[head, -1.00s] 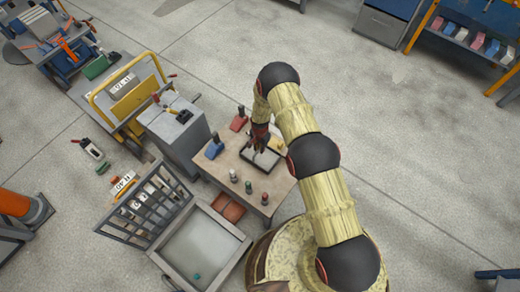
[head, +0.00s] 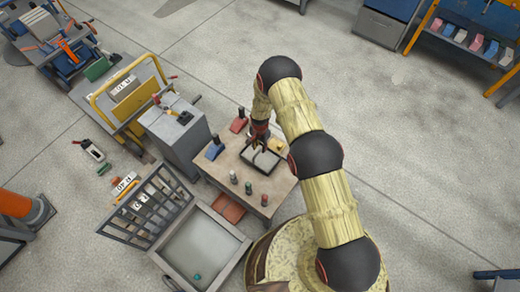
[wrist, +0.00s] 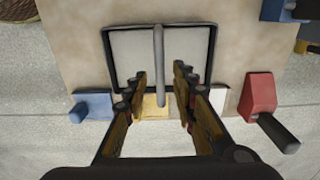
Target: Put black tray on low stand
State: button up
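The black tray (head: 267,170) lies on the brown worktable and has a black rim and a grey inside. In the wrist view the tray (wrist: 130,56) shows a grey bar handle (wrist: 159,50) across its middle. My gripper (wrist: 161,80) is open, with one finger on each side of the bar; I cannot tell whether either touches it. In the head view my gripper (head: 259,143) is over the tray and hides part of it. A low reddish-brown surface (head: 228,208) lies beside the table; I cannot tell whether it is the low stand.
The worktable (head: 225,166) also bears a blue block (head: 214,151), a red block (head: 238,125) and several small bottles at its front. A grey cabinet (head: 180,140) stands left of it. A grey shallow frame (head: 205,245) and a barred rack (head: 150,208) are at the lower left.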

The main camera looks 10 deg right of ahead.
notch_tip(320, 180, up, 8)
jog(key=p, duration=0.1)
jog(key=shift+r+p, duration=0.15)
jog(key=shift+p, duration=0.25)
jog(key=s+d+r+n+t, duration=0.1)
jog(key=d+r+n, duration=0.1)
jog(key=r, duration=1.8)
jog(key=s+d+r+n+t, duration=0.2)
jog(key=d+r, duration=0.1)
jog(key=r, duration=1.7)
jog(key=s+d+r+n+t, duration=0.1)
jog(key=s+d+r+n, duration=0.15)
jog(key=s+r, duration=1.15)
jog(key=s+d+r+n, duration=0.1)
jog(key=s+r, duration=0.1)
jog(key=s, duration=0.5)
jog(key=s+d+r+n+t, duration=0.1)
jog(key=s+r, duration=0.2)
jog(key=s, duration=0.5)
jog(key=shift+s+d+r+t, duration=0.15)
jog(key=shift+s+t, duration=0.05)
jog(key=shift+t, duration=0.1)
jog(key=shift+n, duration=0.25)
